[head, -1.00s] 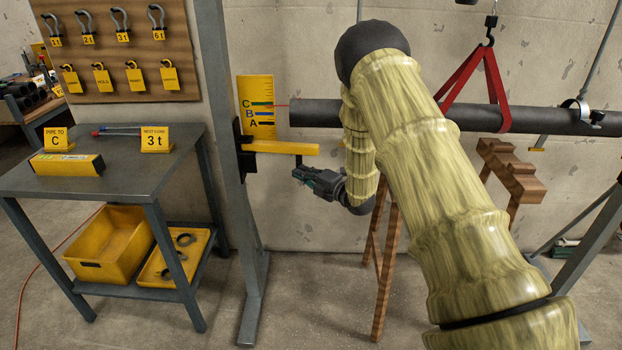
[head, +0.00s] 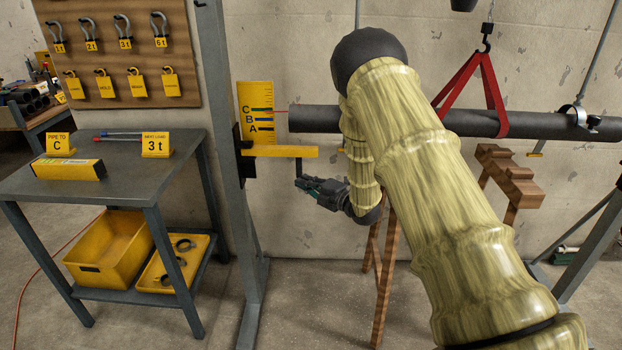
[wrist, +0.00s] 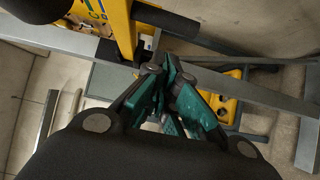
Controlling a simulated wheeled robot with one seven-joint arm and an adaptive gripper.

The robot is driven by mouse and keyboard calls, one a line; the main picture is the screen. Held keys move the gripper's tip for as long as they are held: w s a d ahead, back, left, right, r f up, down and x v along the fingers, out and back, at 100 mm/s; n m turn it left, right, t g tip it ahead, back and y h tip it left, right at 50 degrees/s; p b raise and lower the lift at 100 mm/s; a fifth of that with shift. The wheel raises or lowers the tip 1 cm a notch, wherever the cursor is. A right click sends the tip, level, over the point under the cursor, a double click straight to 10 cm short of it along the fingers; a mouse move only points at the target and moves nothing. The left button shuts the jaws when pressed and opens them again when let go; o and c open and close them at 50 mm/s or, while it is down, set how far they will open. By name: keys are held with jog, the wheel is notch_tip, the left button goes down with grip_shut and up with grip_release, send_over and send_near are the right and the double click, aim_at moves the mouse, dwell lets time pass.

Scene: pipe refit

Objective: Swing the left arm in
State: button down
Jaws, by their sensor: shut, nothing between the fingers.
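The yellow left arm (head: 285,152) sticks out to the right from the grey post, below the yellow gauge plate (head: 257,105) marked C, B, A. A thin dark rod (head: 299,168) hangs from near its free end. My gripper (head: 300,184) is just below the arm, at the rod's lower end; I cannot tell whether it touches the rod. In the wrist view my gripper (wrist: 168,66) has its green fingers together, with nothing seen between them. The yellow arm (wrist: 121,30) is just beyond the fingertips there.
The grey pipe (head: 320,118) hangs in a red sling (head: 462,83), its left end near the gauge plate. The grey post (head: 225,130) stands left of my gripper. A table (head: 130,175) with signs "PIPE TO C" and "NEXT LOAD 3 t" is further left. A wooden trestle (head: 386,275) stands below the pipe.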

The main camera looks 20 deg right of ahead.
jog(key=d+v, duration=0.1)
jog(key=v, duration=0.9)
jog(key=s+a+f+m+g+h, duration=0.25)
jog(key=s+f+m, duration=0.25)
jog(key=f, duration=0.4)
jog(key=s+a+f+m+g+h, duration=0.1)
jog(key=s+a+f+m+h, duration=0.3)
jog(key=f, duration=0.6)
jog(key=s+a+f+m+g, duration=0.25)
jog(key=s+f+m, duration=0.2)
jog(key=s, duration=0.35)
jog(key=s+a+f+m+g, duration=0.1)
jog(key=s+f+m+g, duration=0.2)
jog(key=s+f, duration=0.35)
jog(key=s+a+f+m+g+h, duration=0.1)
jog(key=s+a+m+g, duration=0.1)
jog(key=s, duration=0.6)
jog(key=s+a+f+m+g, duration=0.2)
jog(key=s+m, duration=0.1)
jog(key=s, duration=0.6)
jog(key=s+a+f+m+g+h, duration=0.1)
jog(key=s+a+m+g, duration=0.15)
jog(key=s, duration=0.55)
notch_tip(320, 180, up, 12)
jog(key=p, duration=1.1)
jog(key=shift+s+d+p, duration=0.4)
jog(key=shift+s+d, duration=0.05)
